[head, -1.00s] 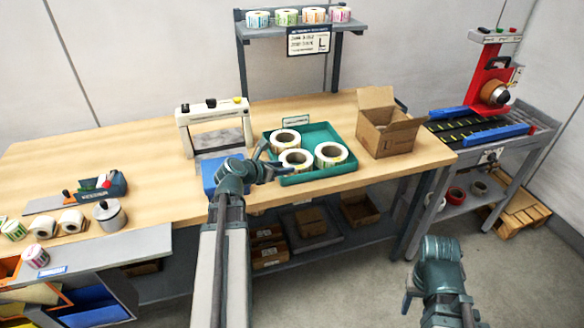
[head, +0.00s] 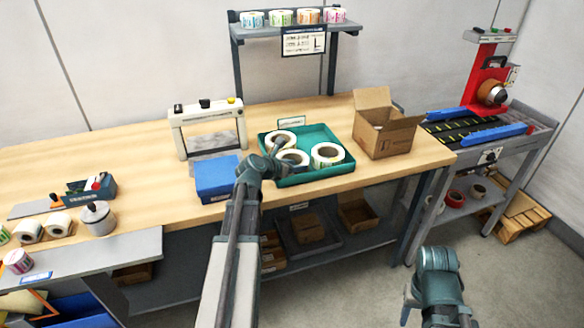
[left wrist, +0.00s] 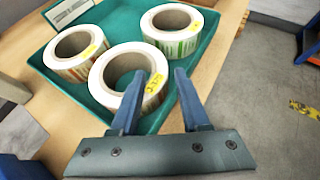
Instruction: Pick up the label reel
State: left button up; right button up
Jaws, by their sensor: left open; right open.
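Three white label reels with brown cores sit in a green tray (head: 331,172) on the wooden bench. In the head view they are the back-left reel (head: 282,142), the right reel (head: 328,155) and the front reel (head: 293,158). My left gripper (head: 272,157) is over the front left of the tray and partly covers the front reel. In the left wrist view, my open left gripper (left wrist: 160,85) points at the nearest reel (left wrist: 104,78), with one fingertip over its core hole. I cannot tell whether it touches.
An open cardboard box (head: 386,130) stands right of the tray. A blue box (head: 217,178) and a white frame device (head: 207,125) stand left of it. A shelf (head: 290,32) with several small rolls is behind. A red machine (head: 486,80) stands at right.

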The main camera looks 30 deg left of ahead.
pick_arm(q)
jog(key=b+x, duration=0.1)
jog(key=x, duration=0.3)
jog(key=shift+s+a+f, duration=0.1)
jog(key=shift+c, duration=0.5)
grip_shut()
